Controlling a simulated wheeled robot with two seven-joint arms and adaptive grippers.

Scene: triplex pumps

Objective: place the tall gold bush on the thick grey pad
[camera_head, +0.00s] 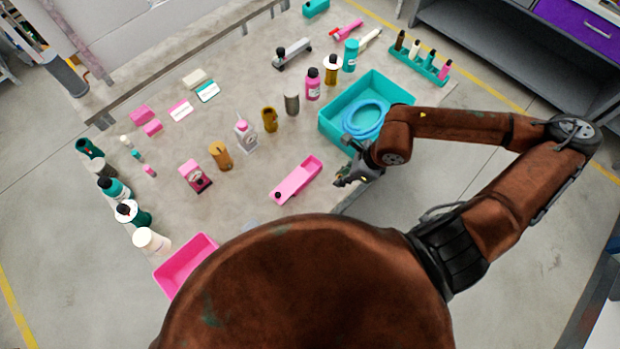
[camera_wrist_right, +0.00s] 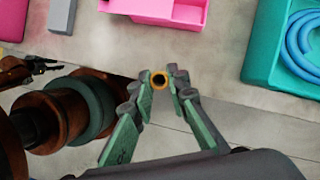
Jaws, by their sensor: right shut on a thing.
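My right gripper (camera_head: 352,177) is beyond the near edge of the table, between the pink tray and the teal bin. In the right wrist view its two green-padded fingers are shut on the gold bush (camera_wrist_right: 158,80), seen end-on as a gold ring with a dark bore. Its height is hidden by this angle. A grey block (camera_wrist_right: 62,16), which looks like the thick grey pad, lies on the table at the upper left of the wrist view, apart from the bush. A part of my left arm with its gripper (camera_wrist_right: 28,70) shows at the left edge; its jaws are unclear.
A pink tray (camera_head: 290,187) and a teal bin (camera_head: 340,131) holding a coiled blue hose (camera_head: 350,118) flank the gripper. A pink bin (camera_head: 172,271) stands at the near left. Bottles and small parts cover the table's left and back.

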